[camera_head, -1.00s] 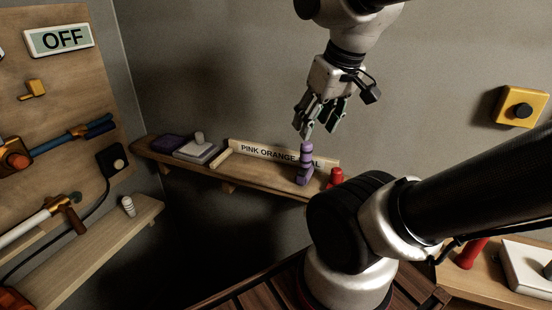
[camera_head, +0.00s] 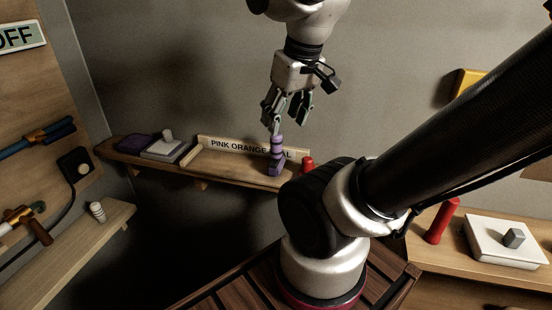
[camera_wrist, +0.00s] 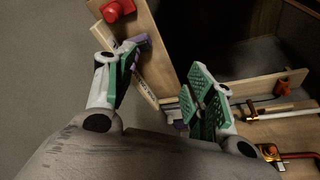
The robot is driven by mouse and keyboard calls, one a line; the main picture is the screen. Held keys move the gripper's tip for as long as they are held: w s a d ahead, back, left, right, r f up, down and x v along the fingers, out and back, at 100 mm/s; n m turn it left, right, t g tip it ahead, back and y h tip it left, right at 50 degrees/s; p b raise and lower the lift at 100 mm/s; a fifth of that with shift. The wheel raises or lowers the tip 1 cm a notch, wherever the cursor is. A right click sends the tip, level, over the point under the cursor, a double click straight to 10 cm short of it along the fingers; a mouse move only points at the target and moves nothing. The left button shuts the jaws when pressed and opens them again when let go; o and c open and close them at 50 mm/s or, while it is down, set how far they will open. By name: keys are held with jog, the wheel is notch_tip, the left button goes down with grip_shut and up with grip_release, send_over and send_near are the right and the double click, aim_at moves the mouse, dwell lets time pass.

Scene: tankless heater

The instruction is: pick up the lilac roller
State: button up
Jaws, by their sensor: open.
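The lilac roller (camera_head: 276,157) stands upright on the wall shelf (camera_head: 233,172), in front of a sign reading "PINK ORANGE" and a partly hidden last word. My gripper (camera_head: 284,122) hangs open just above the roller, fingers pointing down. One fingertip overlaps the roller's top in the head view; I cannot tell whether they touch. In the wrist view my open gripper (camera_wrist: 160,85) has nothing clearly between its fingers. A lilac piece (camera_wrist: 141,42) shows beside the left finger there, partly hidden by it.
The sign (camera_head: 232,146) stands right behind the roller. A red piece (camera_head: 307,163) is to its right. A grey-white block (camera_head: 165,148) and a dark purple block (camera_head: 134,143) lie at the shelf's left end. Bare shelf lies left of the roller.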

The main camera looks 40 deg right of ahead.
aim_at(276, 144)
jog(key=w+d+f+m+g, duration=0.1)
jog(key=w+d+f+m, duration=0.1)
jog(key=w, duration=0.1)
jog(key=w+d+f+m+g, duration=0.1)
jog(key=w+f+m, duration=0.1)
jog(key=w, duration=0.2)
jog(key=w+d+f+m+g, duration=0.1)
jog(key=w+d+f+m, duration=0.1)
jog(key=w, duration=0.1)
jog(key=shift+w+d+f+m+g, duration=0.1)
jog(key=shift+w+d+m+g, duration=0.2)
jog(key=shift+w+d+m, duration=0.1)
jog(key=shift+s+m, duration=0.2)
jog(key=shift+m, duration=0.1)
notch_tip(276, 144, down, 8)
jog(key=shift+r, duration=0.1)
grip_shut()
